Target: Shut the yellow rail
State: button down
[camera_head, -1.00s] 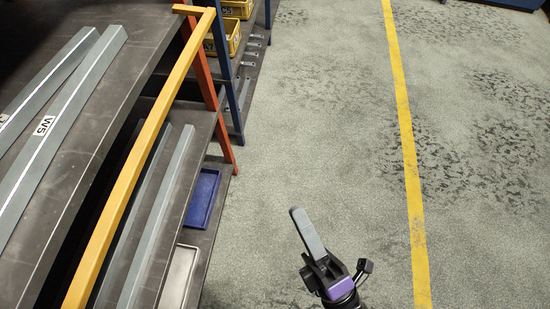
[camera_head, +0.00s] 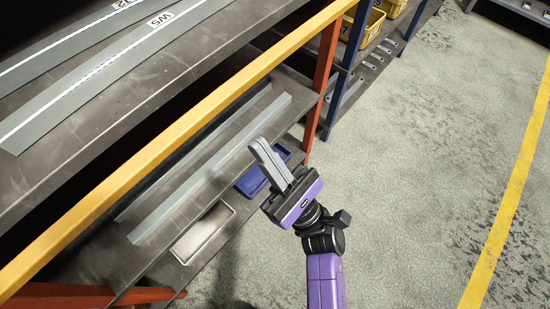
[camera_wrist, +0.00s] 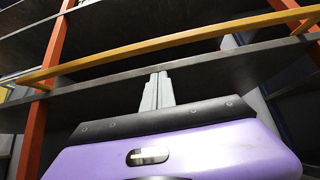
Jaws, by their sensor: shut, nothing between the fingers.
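The yellow rail (camera_head: 178,140) runs along the front of the shelf rack, from lower left to upper right in the head view. In the wrist view my fingertips (camera_wrist: 160,77) appear below the rail, over a dark shelf edge. How the rail's ends are fastened is too small to tell.
An orange post (camera_head: 321,85) and a blue post (camera_head: 350,60) stand at the rack's right end. Grey bars (camera_head: 205,170), a blue tray (camera_head: 255,181) and a pale tray (camera_head: 203,232) lie on lower shelves. Yellow bins (camera_head: 370,28) stand beyond. The floor (camera_head: 440,150) at right is clear.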

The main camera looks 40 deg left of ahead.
aim_at(235, 95)
notch_tip(235, 95, up, 8)
jog(key=a+p, duration=0.2)
jog(key=shift+a+f, duration=0.2)
jog(key=shift+a, duration=0.1)
jog(key=shift+w, duration=0.1)
jog(key=shift+d+r+h+p, duration=0.15)
jog(key=shift+r+h+p, duration=0.2)
jog(key=shift+p, duration=0.4)
